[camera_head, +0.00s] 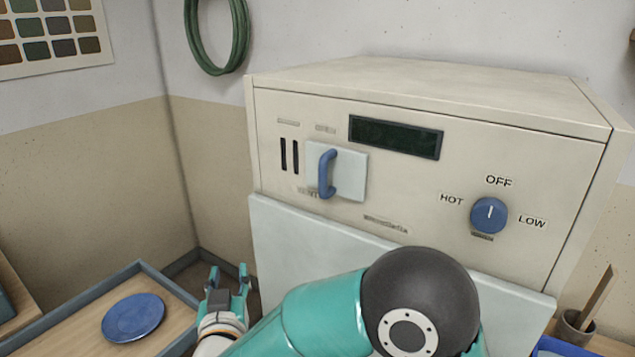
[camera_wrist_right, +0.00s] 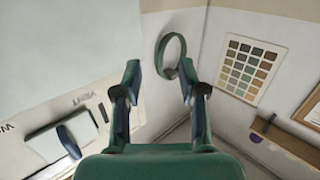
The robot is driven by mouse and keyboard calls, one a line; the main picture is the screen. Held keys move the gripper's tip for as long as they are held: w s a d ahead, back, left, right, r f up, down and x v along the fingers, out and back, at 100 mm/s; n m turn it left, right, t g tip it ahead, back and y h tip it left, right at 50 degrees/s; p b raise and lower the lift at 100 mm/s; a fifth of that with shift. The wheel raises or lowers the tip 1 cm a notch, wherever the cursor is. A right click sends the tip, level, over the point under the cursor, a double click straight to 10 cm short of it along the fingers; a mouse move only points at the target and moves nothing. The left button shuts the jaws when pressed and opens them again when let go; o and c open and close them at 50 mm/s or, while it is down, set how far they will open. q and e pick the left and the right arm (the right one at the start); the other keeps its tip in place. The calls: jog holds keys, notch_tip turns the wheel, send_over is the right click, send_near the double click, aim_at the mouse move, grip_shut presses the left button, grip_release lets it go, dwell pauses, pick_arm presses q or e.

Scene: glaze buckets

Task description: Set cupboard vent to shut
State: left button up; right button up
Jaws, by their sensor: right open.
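The cupboard vent is a pale sliding plate (camera_head: 354,176) with an upright blue handle (camera_head: 327,174) on the upper left of the cream cupboard front. Two dark vent slots (camera_head: 289,155) show uncovered to the left of the plate. The lettering under the plate is partly covered. My right gripper (camera_head: 228,276) is open and empty, below and left of the vent and apart from it. In the right wrist view the open fingers (camera_wrist_right: 158,75) have nothing between them, and the blue handle (camera_wrist_right: 69,142) and slots (camera_wrist_right: 101,114) lie at lower left. My left gripper is out of view.
A blue knob (camera_head: 489,215) marked HOT, OFF and LOW sits on the right of the cupboard front, below a dark display (camera_head: 395,137). A tray (camera_head: 65,311) with a blue plate (camera_head: 133,318) is at lower left. A green hose coil (camera_head: 243,40) hangs on the wall.

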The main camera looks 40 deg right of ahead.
jog(key=s+d+r+m+g+h, duration=0.1)
jog(key=s+r+m+h, duration=0.2)
jog(key=r, duration=0.4)
jog(key=s+r+m+g+h, duration=0.1)
jog(key=s+r+m+h, duration=0.15)
jog(key=s+r, duration=0.4)
jog(key=m+g+h, duration=0.1)
jog(key=g+h, duration=0.1)
jog(key=g, duration=0.2)
send_near(322, 182)
jog(key=p+x, duration=0.4)
jog(key=x, duration=0.6)
jog(key=shift+w+d, duration=0.1)
jog(key=shift+d, duration=0.2)
grip_shut()
